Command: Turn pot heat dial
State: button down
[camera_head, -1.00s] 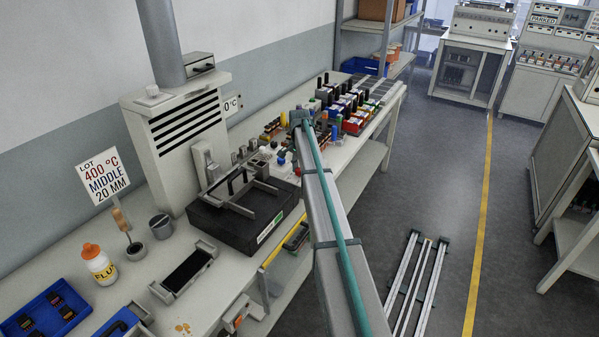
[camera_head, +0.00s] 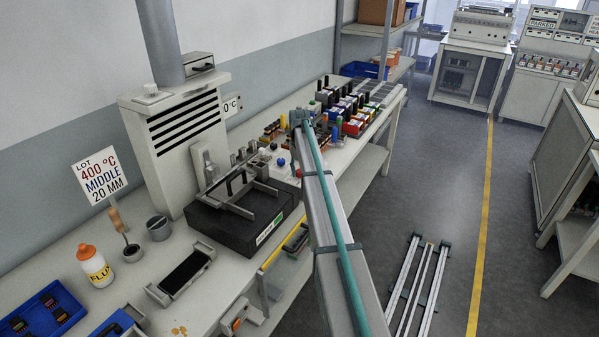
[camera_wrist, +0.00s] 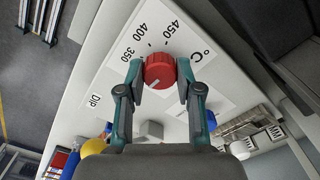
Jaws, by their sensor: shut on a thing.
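The red dial (camera_wrist: 160,71) sits in the middle of the wrist view, on a white scale plate (camera_wrist: 185,60) marked 350, 400, 450, °C and DIP. A short white line on the dial's face points toward the picture's lower left, away from the numbers. My gripper (camera_wrist: 159,80) is shut on the dial, one finger on each side. In the head view my arm hides the dial and gripper. A black unit (camera_head: 217,224) with a metal fixture on top stands on the bench.
A flux bottle (camera_head: 95,265), a small tray holder (camera_head: 181,274) and a blue tray (camera_head: 42,315) are at the bench's near left. Coloured connectors (camera_head: 353,115) crowd the far bench. Metal rails (camera_head: 418,280) lie on the floor at right, with clear floor around.

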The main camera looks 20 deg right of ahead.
aim_at(299, 171)
jog(key=n, duration=0.4)
jog(key=shift+n+b, duration=0.3)
jog(key=shift+n, duration=2)
jog(key=c, duration=0.8)
grip_release()
jog(key=shift+o, duration=0.2)
notch_tip(299, 171, up, 12)
